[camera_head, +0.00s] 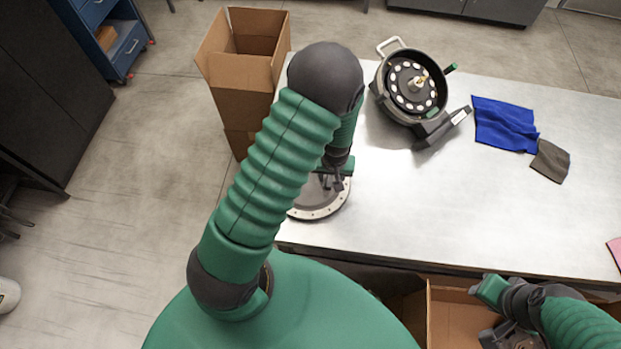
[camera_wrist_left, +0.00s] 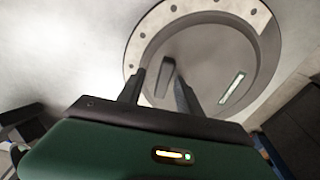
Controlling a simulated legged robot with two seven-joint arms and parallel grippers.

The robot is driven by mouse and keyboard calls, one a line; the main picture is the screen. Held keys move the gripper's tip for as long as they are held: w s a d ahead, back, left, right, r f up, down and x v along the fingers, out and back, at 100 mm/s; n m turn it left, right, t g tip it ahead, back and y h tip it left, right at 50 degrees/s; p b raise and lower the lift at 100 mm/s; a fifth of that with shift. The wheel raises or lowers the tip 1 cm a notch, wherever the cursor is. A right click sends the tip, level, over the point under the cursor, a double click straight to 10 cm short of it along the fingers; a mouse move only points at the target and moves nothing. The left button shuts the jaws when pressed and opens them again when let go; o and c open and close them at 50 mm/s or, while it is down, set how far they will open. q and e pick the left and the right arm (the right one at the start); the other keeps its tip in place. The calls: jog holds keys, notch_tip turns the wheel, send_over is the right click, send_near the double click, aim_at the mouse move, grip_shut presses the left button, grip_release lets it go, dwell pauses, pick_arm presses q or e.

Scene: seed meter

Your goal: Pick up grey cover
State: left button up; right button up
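The grey cover (camera_head: 317,212) is a round disc with a pale, holed rim, lying at the left end of the table. It also shows in the left wrist view (camera_wrist_left: 215,47), with a raised grip bar (camera_wrist_left: 165,76) on its face. My left gripper (camera_head: 335,183) is over the cover. In the left wrist view its fingers (camera_wrist_left: 158,85) are apart, with the bar between them; contact cannot be told. My arm hides part of the cover in the head view. My right gripper (camera_head: 500,334) is at the bottom right, partly cut off, its fingers unclear.
The seed meter housing (camera_head: 410,87) with its white-dotted plate stands open at the back of the table (camera_head: 420,210). A blue cloth (camera_head: 505,123) and a grey cloth (camera_head: 551,160) lie right of it. Cardboard boxes stand left of the table (camera_head: 240,105) and at its front (camera_head: 455,318). The table middle is clear.

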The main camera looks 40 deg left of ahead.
pick_arm(q)
jog(key=shift+d+r, duration=0.2)
jog(key=shift+d, duration=0.25)
jog(key=c, duration=0.5)
jog(key=shift+s+a, duration=0.1)
jog(key=shift+s, duration=0.05)
jog(key=shift+c, duration=1.1)
jog(key=shift+a, duration=0.25)
grip_shut()
jog(key=shift+a+f, duration=0.2)
jog(key=shift+a, duration=0.35)
jog(key=shift+d, duration=0.15)
pick_arm(e)
jog(key=shift+s, duration=0.2)
pick_arm(q)
jog(key=shift+d, duration=0.1)
